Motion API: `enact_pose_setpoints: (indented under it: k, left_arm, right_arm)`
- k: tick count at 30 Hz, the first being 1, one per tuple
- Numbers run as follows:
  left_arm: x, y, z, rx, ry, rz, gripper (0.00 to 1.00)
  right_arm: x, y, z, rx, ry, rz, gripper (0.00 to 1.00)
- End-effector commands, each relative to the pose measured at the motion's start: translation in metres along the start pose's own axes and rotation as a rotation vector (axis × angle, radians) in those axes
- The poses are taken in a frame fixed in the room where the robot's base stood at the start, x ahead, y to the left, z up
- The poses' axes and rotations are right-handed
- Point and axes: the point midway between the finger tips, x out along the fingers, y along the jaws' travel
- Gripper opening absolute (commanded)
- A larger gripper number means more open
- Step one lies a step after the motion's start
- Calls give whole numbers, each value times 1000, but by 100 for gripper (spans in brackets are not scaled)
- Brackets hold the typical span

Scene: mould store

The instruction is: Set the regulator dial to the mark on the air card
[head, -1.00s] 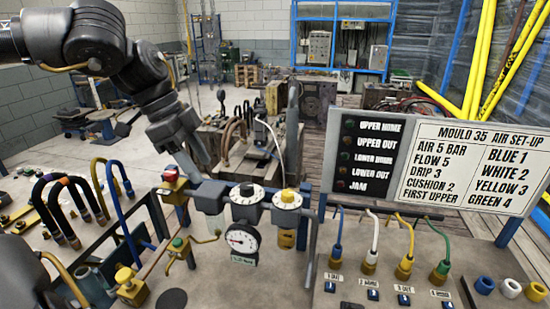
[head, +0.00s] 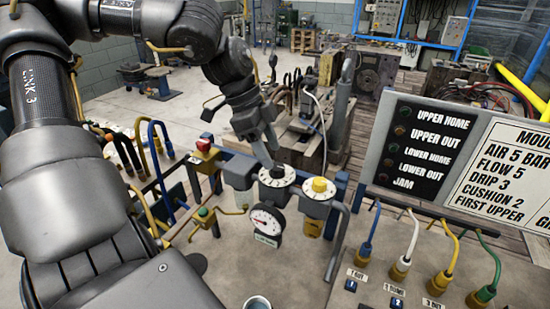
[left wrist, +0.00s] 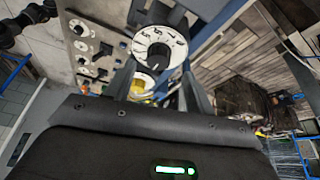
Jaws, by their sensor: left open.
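The regulator dial (head: 277,177) is a white ring of dark marks with a black knob, above a round pressure gauge (head: 266,221). My left gripper (head: 270,158) points down at the dial from just above; contact cannot be told. In the left wrist view a white numbered dial (left wrist: 158,48) lies beyond the open, empty fingers (left wrist: 158,72). The gauge needle is too small to read surely. The air card (head: 508,165) stands at the right, partly cut off, and reads "AIR 5 BAR", "FLOW 5", "DRIP 3", "CUSHION 2". My right gripper is out of view.
A second dial with a yellow knob (head: 319,186) sits close to the right of the regulator dial. A red button (head: 204,146) is to the left. A dark lamp panel (head: 430,148) adjoins the card. Coloured hoses (head: 447,255) rise from the front-right bench.

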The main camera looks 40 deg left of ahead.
Motion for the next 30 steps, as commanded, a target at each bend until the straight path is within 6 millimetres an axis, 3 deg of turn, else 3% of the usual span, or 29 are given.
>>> enact_pose_setpoints:
  k: [7,12,19,30]
  left_arm:
    - [32,0,-1,1,-1,2,54]
    - [38,0,-1,1,1,0,54]
    - [38,0,0,0,1,-1,54]
    - [37,-2,2,-1,3,-2,10]
  right_arm:
    - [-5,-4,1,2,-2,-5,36]
    - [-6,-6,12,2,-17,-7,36]
    - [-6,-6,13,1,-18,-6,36]
    - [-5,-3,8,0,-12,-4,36]
